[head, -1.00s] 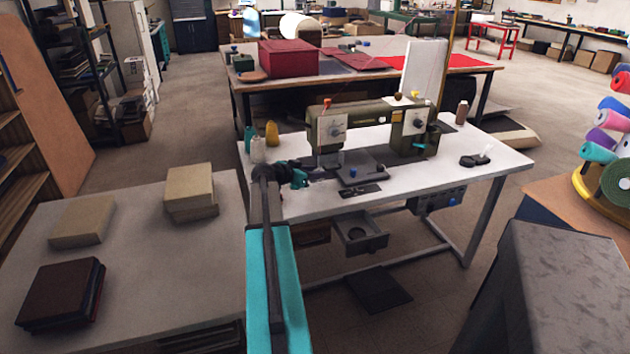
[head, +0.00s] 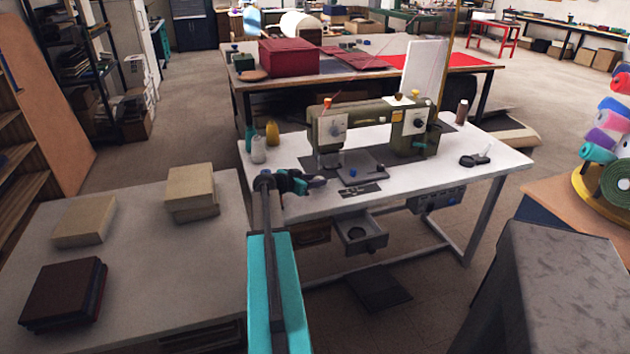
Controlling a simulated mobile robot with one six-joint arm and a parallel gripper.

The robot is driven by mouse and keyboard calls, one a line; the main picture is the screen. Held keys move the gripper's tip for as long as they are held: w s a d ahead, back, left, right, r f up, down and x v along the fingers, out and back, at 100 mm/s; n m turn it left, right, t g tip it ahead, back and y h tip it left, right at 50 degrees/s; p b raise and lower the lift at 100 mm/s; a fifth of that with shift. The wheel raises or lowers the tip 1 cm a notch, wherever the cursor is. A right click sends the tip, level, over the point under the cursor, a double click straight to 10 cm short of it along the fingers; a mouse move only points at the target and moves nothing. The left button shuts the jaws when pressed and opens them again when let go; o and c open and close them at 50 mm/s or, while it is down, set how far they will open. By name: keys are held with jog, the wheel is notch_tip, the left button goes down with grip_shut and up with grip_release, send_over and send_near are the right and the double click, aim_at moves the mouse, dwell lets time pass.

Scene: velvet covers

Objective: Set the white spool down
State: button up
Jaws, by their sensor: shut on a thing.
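My gripper (head: 306,183) is at the front left of the white sewing table (head: 440,180), just above its top, left of the sewing machine (head: 370,128). It is shut on a small pale thing at its tips, taken to be the white spool; the jaws hide most of it. I cannot tell whether it touches the table. Another white spool-like thing (head: 258,150) stands upright at the table's left end, beside a teal one (head: 249,138) and a yellow one (head: 272,133).
A grey plate (head: 360,190) lies right of my gripper. A brown spool (head: 462,112) and a dark tool (head: 473,160) are farther right. A grey table (head: 130,265) with boxes is at the left.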

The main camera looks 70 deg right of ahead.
jog(key=shift+f, duration=0.15)
jog(key=o, duration=1)
jog(key=shift+r, duration=0.2)
jog(key=b+v, duration=0.2)
jog(key=v, duration=0.9)
jog(key=shift+a, duration=0.15)
jog(key=shift+w+a+r, duration=0.1)
jog(key=shift+w+a, duration=0.1)
jog(key=shift+a, duration=0.05)
jog(key=shift+r, duration=0.1)
